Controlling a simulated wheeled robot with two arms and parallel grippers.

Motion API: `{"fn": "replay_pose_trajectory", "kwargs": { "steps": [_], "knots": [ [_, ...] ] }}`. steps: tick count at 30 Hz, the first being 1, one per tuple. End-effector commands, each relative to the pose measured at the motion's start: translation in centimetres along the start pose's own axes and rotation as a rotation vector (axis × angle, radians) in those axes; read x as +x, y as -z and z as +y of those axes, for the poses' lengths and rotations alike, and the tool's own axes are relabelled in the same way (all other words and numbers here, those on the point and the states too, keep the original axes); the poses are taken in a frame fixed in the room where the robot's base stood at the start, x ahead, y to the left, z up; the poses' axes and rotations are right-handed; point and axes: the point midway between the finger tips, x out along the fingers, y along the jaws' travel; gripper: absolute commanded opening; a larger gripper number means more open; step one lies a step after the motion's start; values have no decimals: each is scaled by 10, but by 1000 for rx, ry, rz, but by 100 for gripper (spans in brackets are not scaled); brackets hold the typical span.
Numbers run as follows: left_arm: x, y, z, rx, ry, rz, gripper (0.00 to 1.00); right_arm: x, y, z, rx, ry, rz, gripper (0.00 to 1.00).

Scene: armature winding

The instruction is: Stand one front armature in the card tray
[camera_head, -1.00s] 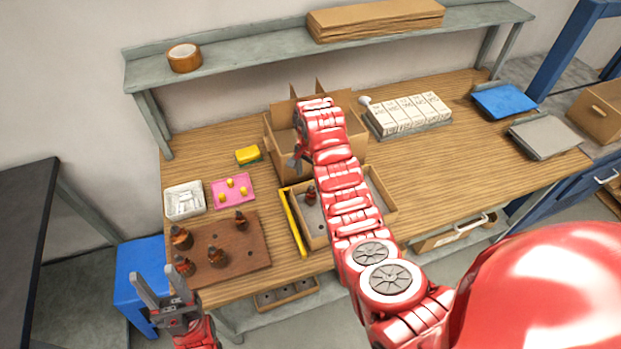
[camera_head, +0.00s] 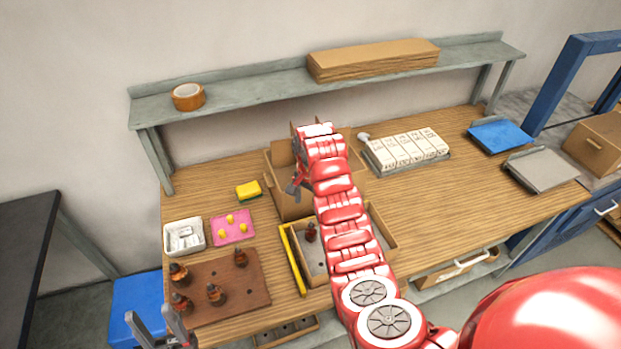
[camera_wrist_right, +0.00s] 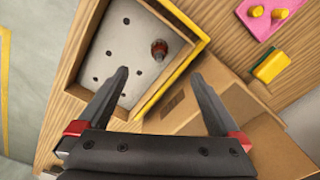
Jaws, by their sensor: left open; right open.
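The card tray (camera_head: 388,240) is a low cardboard tray with a grey holed insert, partly hidden by my right arm in the head view. One dark copper-brown armature (camera_head: 310,233) stands in it; the wrist view shows it near a corner (camera_wrist_right: 158,50) among several empty holes. Several similar armatures (camera_head: 215,294) stand on a brown board (camera_head: 245,308) at the table's left front. My right gripper (camera_head: 296,187) is open and empty, above the tray and box area; its fingers show apart in the wrist view (camera_wrist_right: 160,76). My left gripper (camera_head: 155,328) is open and empty at the board's front left, cut by the frame edge.
A yellow strip (camera_head: 293,262) runs along the tray's left side. An open cardboard box (camera_head: 285,200) stands behind it. A pink pad (camera_head: 233,238), a white bin (camera_head: 170,247) and a sponge (camera_head: 248,190) lie left. Boxed rows (camera_head: 408,150) stand at the back; the table's right middle is clear.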

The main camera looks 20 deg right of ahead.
Motion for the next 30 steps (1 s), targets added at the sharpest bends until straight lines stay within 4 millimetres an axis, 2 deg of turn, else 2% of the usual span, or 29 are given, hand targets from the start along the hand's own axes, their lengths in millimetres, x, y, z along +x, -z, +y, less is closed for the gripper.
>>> {"fn": "replay_pose_trajectory", "kwargs": {
  "steps": [1, 4, 5, 13, 18, 24, 30],
  "knots": [
    [14, 2, -1, 0, 0, 0, 50, -18, -1, -1, -3, -2, 2, 100],
    [29, 5, -1, 0, 0, 0, 50, -40, -1, -1, -1, -1, 2, 100],
    [27, 5, -1, 0, 0, 1, 50, -41, -1, -1, -3, -2, 3, 100],
    [33, 6, -2, 0, 0, 0, 50, -88, -3, -1, -2, 1, -3, 100],
    [28, 5, -1, 0, 0, 0, 50, -116, -2, -2, -1, 3, -4, 100],
    [25, 4, -1, 0, 0, 0, 50, -137, 0, -2, 0, 3, 0, 100],
    [24, 4, -1, 0, 0, 0, 50, -143, 0, 0, 0, -2, 0, 100]
  ]
}}
